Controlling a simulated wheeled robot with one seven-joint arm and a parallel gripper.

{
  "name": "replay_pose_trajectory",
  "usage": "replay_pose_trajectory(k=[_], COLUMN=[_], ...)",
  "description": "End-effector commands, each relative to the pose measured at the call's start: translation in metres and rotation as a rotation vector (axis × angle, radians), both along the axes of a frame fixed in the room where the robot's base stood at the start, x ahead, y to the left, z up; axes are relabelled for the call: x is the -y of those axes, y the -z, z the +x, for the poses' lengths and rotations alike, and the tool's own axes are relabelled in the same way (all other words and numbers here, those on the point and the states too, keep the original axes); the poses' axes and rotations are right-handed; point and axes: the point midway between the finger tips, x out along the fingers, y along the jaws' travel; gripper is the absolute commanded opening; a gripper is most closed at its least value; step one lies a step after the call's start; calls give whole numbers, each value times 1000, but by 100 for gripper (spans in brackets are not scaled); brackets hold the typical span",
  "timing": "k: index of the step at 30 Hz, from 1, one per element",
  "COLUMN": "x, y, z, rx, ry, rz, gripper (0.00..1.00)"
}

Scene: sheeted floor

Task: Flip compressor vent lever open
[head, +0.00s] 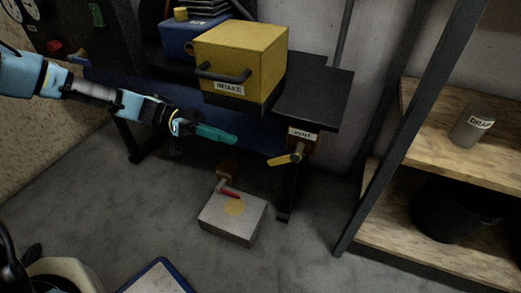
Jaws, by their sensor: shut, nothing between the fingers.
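The vent lever (284,159) is a short yellow handle on a brass-coloured fitting under a white VENT label (302,133). It sits at the front right corner of the dark bench and points left and slightly down. My gripper (232,139) is to the left of the lever and a little higher in the picture, with teal fingers closed together and empty. A visible gap lies between the fingertips and the lever. The yellow INTAKE box (242,57) with a dark handle stands on the bench above my gripper.
A grey box (233,218) with a red lever (229,192) sits on the floor below. A wooden shelf (455,145) with a grey DRAIN cup (472,125) and black bucket (450,208) stands at right. A blue box (180,40) is behind the INTAKE box. Floor between bench and shelf is clear.

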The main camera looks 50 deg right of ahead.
Motion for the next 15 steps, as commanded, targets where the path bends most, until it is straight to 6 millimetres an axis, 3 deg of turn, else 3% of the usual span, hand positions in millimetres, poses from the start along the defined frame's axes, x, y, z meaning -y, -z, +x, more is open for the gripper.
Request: replay_pose_trajectory(k=[6, 11, 15], x=[-4, -1, 4], y=[-6, -5, -2], z=[6, -1, -20], rx=[179, 204, 201], ry=[1, 4, 7], rz=[-282, -324, -321], gripper=[0, 0, 0])
